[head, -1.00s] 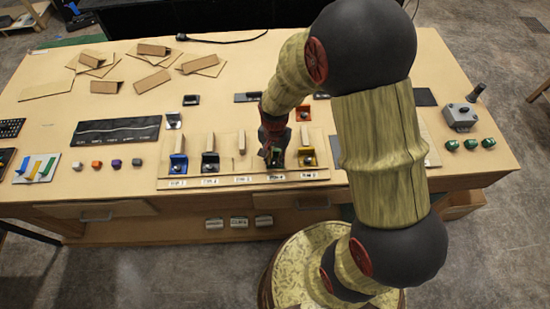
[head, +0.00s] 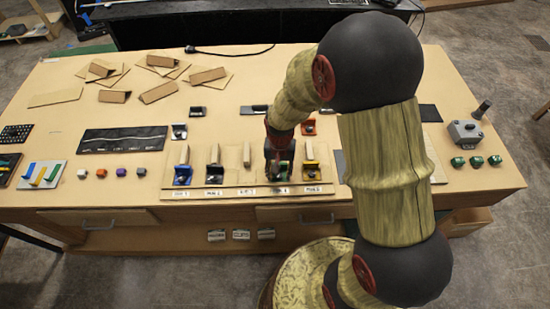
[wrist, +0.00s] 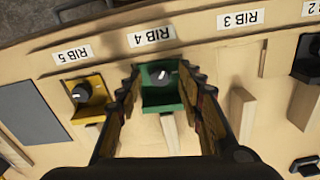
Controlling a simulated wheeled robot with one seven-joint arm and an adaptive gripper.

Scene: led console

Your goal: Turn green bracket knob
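The green bracket (wrist: 160,101) sits on a wooden rib at the RIB 4 label in the wrist view. Its dark round knob (wrist: 161,76) with a white mark faces up. My gripper (wrist: 162,82) has one finger on each side of the bracket and knob, pointing down at them. The fingers stand apart, a little wider than the bracket; whether either touches its sides is hard to tell. In the head view my gripper (head: 277,168) is over the fourth rib and hides most of the green bracket.
A yellow bracket (wrist: 88,96) stands close beside one finger at RIB 5. In the head view a blue bracket (head: 183,175) and a black bracket (head: 214,174) stand left, beyond the bare third rib (head: 246,155). Brown angle pieces (head: 160,93) lie at the back left.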

